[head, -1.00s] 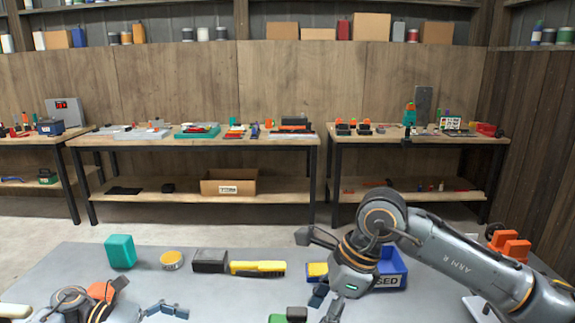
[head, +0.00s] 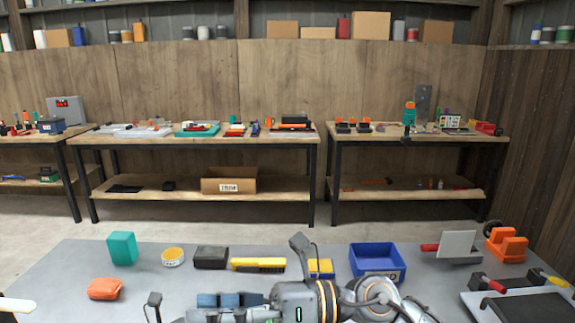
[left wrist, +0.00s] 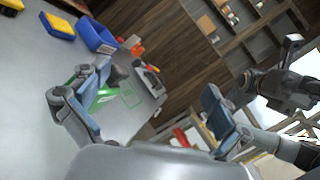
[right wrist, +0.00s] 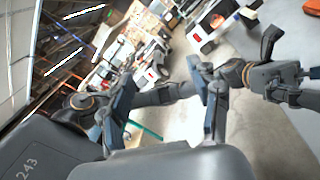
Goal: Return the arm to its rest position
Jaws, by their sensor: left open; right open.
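My right gripper (head: 232,300) is low at the front edge of the bench in the head view, pointing left. It is partly cut off by the lower edge. In the right wrist view its two fingers (right wrist: 165,100) stand apart with nothing between them. Another of my arm parts sticks up at the lower left of the head view; I cannot tell which arm it belongs to. My left gripper shows in the left wrist view, its fingers (left wrist: 155,110) wide apart and empty, with the bench surface behind one finger.
The grey bench (head: 60,275) holds a teal block (head: 122,248), an orange block (head: 105,289), a yellow brush (head: 258,265) and a blue bin (head: 377,250). Orange (head: 506,245) and red-handled items stand at the right.

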